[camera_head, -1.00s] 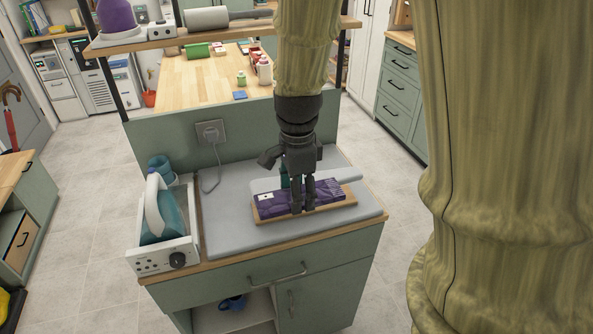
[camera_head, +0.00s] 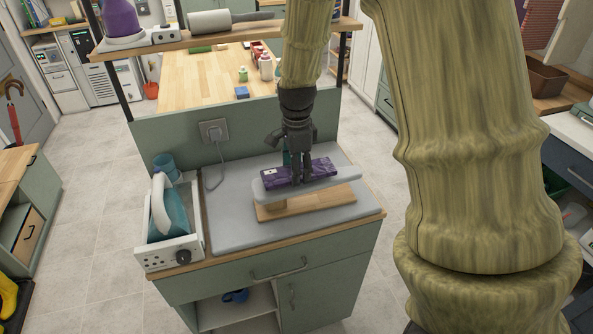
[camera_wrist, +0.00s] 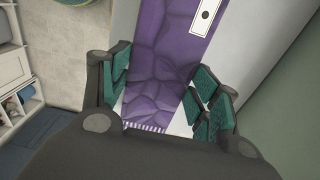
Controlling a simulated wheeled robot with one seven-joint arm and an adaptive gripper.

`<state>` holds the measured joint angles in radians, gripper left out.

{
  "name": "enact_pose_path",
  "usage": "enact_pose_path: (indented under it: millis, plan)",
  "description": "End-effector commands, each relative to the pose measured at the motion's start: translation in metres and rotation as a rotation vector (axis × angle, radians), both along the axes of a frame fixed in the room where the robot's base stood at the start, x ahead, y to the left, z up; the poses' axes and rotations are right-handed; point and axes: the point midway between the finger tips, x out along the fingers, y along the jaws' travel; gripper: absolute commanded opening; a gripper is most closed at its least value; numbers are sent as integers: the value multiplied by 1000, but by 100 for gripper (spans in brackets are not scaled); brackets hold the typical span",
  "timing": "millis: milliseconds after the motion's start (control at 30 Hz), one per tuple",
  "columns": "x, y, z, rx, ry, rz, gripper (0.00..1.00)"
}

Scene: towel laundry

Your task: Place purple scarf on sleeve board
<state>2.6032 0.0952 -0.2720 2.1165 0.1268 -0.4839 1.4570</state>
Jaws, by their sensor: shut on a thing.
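The purple scarf (camera_head: 322,171), folded into a long strip with a white label, lies along or just over the pale top of the sleeve board (camera_head: 262,188). I cannot tell whether it rests fully on the board. The board's wooden base (camera_head: 325,200) shows below. My gripper (camera_head: 301,182) points down and is shut across the scarf's middle. In the wrist view, the scarf (camera_wrist: 165,65) runs between my green-padded fingers (camera_wrist: 165,100), with its fringed end near my palm. A pale surface shows beneath that end.
A steam iron (camera_head: 170,212) on its white station stands on the left of the grey-topped cabinet (camera_head: 225,225). A plug and cord (camera_head: 214,135) hang on the panel behind. A shelf (camera_head: 225,36) with a roller crosses above. The grey top's front is clear.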

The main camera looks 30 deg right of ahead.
Motion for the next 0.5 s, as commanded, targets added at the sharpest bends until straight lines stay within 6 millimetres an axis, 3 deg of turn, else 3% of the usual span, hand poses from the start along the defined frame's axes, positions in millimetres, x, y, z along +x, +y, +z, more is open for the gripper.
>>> enact_pose_path:
  millis: [200, 500]
  plan:
    - [-1, 1, -18, 2, 2, 0, 38]
    - [-1, 0, -20, 0, 1, 0, 38]
